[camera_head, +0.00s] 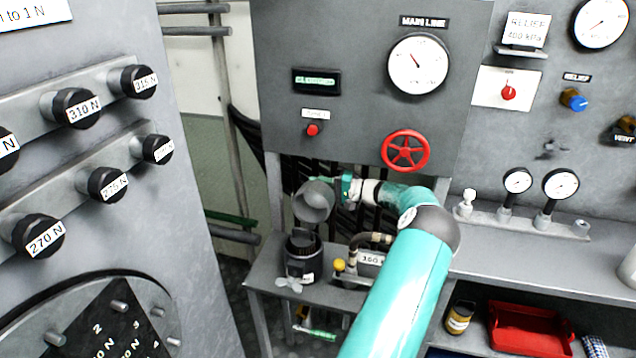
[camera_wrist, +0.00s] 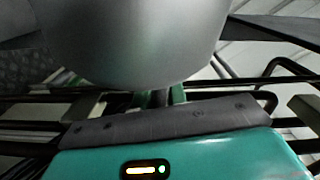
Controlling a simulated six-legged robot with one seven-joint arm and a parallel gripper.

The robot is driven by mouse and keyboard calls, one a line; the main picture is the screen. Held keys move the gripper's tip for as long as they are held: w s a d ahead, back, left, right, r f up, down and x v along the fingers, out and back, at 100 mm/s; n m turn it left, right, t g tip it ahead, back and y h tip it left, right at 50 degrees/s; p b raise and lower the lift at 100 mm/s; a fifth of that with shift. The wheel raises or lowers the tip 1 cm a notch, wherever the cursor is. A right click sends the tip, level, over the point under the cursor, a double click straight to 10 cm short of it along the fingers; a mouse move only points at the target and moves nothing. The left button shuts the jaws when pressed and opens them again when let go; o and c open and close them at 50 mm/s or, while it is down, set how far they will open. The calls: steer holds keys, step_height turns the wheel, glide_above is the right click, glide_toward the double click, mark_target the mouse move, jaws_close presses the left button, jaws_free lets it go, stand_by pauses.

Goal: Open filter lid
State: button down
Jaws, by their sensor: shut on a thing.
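A grey, cup-shaped lid (camera_head: 314,201) is held in the air by my gripper (camera_head: 335,192), tilted so that its rounded opening faces the head camera. My gripper is shut on it from the right; the fingertips are mostly hidden. In the wrist view the lid (camera_wrist: 130,40) fills the top middle as a smooth grey curve. Below it, apart from it, the dark filter housing (camera_head: 301,260) stands upright on the grey bench, its top uncovered, with a white label low on its side.
A wing-shaped handle (camera_head: 290,285) sits at the housing's front. A yellow knob (camera_head: 340,265) and a bent pipe (camera_head: 370,240) are close on its right. The grey panel with a red handwheel (camera_head: 405,151) rises behind. A large grey cabinet (camera_head: 190,200) stands at left.

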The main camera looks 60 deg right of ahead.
steer(key=shift+s+f, duration=0.15)
steer(key=shift+f, duration=0.1)
steer(key=c, duration=1.5)
jaws_free()
steer(key=shift+r, duration=0.1)
steer(key=shift+s+d, duration=0.15)
steer(key=shift+s, duration=1.05)
steer(key=shift+s+d, duration=0.2)
steer(key=shift+s, duration=1.05)
steer(key=shift+s+d, duration=0.15)
steer(key=shift+s, duration=1.05)
steer(key=shift+w+r, duration=0.1)
steer(key=shift+r, duration=0.2)
